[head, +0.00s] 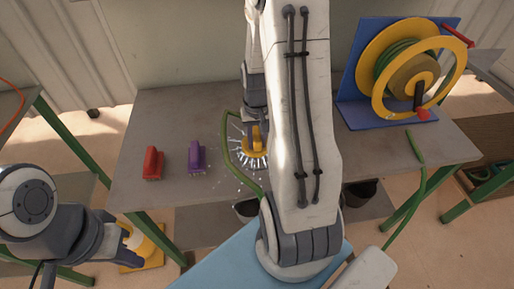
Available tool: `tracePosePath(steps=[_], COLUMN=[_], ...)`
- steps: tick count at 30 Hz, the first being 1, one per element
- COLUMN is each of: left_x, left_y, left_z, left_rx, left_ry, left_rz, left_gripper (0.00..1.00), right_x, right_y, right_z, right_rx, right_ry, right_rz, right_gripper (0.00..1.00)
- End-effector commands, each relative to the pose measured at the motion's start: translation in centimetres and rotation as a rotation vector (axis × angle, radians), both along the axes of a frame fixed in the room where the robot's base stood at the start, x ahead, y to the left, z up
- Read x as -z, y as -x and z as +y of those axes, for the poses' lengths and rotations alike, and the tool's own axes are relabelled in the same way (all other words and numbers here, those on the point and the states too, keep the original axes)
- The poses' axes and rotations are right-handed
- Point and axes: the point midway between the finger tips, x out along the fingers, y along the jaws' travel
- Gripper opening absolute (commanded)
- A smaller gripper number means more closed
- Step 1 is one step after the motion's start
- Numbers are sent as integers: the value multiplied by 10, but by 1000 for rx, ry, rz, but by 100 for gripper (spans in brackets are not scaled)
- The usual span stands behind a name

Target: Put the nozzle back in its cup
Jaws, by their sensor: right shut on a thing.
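My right gripper (256,122) is over the grey table, largely hidden by my own arm. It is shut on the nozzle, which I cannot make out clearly. A green hose (228,150) loops down on its left. White spray streaks spread around a yellow piece (257,138) just below the gripper. My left gripper (127,240) is low at the left, off the table's front edge; its fingers are not clear enough to tell open from shut. I cannot identify the nozzle's cup for certain; two dark containers, one partly hidden (245,209) and one further right (361,191), show by the table's front edge.
A red block (153,164) and a purple block (197,157) stand on the table (135,190) left of the spray. A yellow and blue hose reel (395,70) stands at the back right. A yellow object (148,258) is below my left gripper. The table's back left is clear.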

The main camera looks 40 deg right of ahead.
Motion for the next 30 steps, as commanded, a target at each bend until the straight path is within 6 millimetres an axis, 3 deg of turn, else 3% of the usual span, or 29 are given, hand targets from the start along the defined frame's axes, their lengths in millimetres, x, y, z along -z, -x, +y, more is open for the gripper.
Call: tracePosePath(steps=[9,21,22,24,30], left_x=[-1,2,2,1,1], left_y=[0,0,0,0,0], left_z=[0,0,0,0,0], left_rx=[0,0,0,0,0], left_ry=[0,0,0,0,0], left_rz=[0,0,0,0,0], left_gripper=[0,0,0,0,0], right_x=[39,44,45,44,44], right_y=[0,0,0,0,0], right_z=[0,0,0,0,0], right_rx=[0,0,0,0,0], right_ry=[-1,0,-1,-1,-1], right_rz=[2,0,1,1,1], right_gripper=[0,0,36,62,62])
